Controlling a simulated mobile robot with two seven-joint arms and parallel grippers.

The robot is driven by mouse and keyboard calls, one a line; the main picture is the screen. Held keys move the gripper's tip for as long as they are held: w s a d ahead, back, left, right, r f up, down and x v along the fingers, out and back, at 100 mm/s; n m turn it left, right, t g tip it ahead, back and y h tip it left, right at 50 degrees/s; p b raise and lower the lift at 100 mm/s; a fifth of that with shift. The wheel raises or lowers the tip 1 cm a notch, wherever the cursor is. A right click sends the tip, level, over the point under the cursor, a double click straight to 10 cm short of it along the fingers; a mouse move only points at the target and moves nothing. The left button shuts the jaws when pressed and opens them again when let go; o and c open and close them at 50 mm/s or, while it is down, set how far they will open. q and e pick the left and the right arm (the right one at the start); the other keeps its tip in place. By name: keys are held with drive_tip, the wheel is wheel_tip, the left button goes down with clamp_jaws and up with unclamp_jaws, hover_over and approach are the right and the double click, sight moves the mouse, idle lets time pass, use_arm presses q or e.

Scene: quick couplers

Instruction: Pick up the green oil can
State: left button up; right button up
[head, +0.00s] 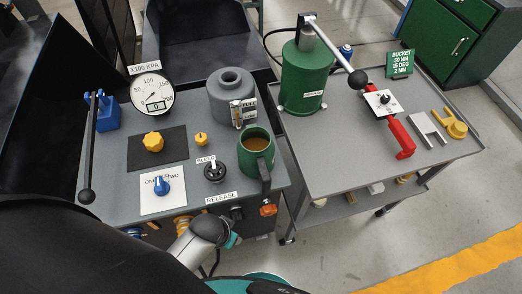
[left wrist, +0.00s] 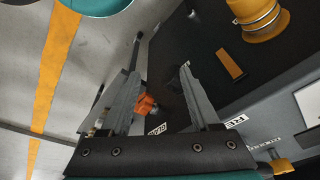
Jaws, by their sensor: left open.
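The green oil can (head: 246,157) is an open green vessel with brown liquid inside and a dark handle on its front right side. It stands upright near the right edge of the grey bench top (head: 222,187). My left gripper (left wrist: 160,52) is open and empty in the left wrist view, with an orange knob (left wrist: 146,103) beyond and between its fingers. The can cannot be made out in that view. In the head view a part of my arm shows low in front of the bench, but the fingers cannot be made out. My right gripper is not in view.
A pressure gauge (head: 152,91), a grey cylinder (head: 231,100) and several knobs stand on the bench near the can. A grey cart (head: 345,135) at the right carries a large green pump cylinder (head: 305,78) and a red-handled tool (head: 399,138). Open floor lies in front of the cart.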

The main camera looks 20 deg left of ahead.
sight(265, 189)
use_arm(q)
drive_tip(key=w+r+n+p, duration=0.2)
drive_tip(key=r+n+p, duration=0.1)
drive_tip(key=r, duration=0.8)
drive_tip(key=w+r+n+p, duration=0.2)
drive_tip(key=r+n+p, duration=0.2)
drive_tip(key=r, duration=0.8)
drive_tip(key=w+d+f+n+h, duration=0.1)
drive_tip(key=w+n+h, duration=0.15)
drive_tip(key=n, duration=0.75)
drive_tip(key=w+f+n+h, duration=0.15)
drive_tip(key=w+n, duration=0.25)
drive_tip(key=n, duration=0.6)
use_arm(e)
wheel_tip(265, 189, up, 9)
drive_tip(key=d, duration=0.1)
use_arm(q)
drive_tip(key=shift+y, duration=0.3)
drive_tip(key=shift+b+x, duration=2)
drive_tip(key=shift+x, duration=5.7)
drive_tip(key=shift+d, duration=0.1)
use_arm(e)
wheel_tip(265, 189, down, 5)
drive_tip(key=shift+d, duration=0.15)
use_arm(q)
drive_tip(key=shift+c, duration=0.3)
clamp_jaws()
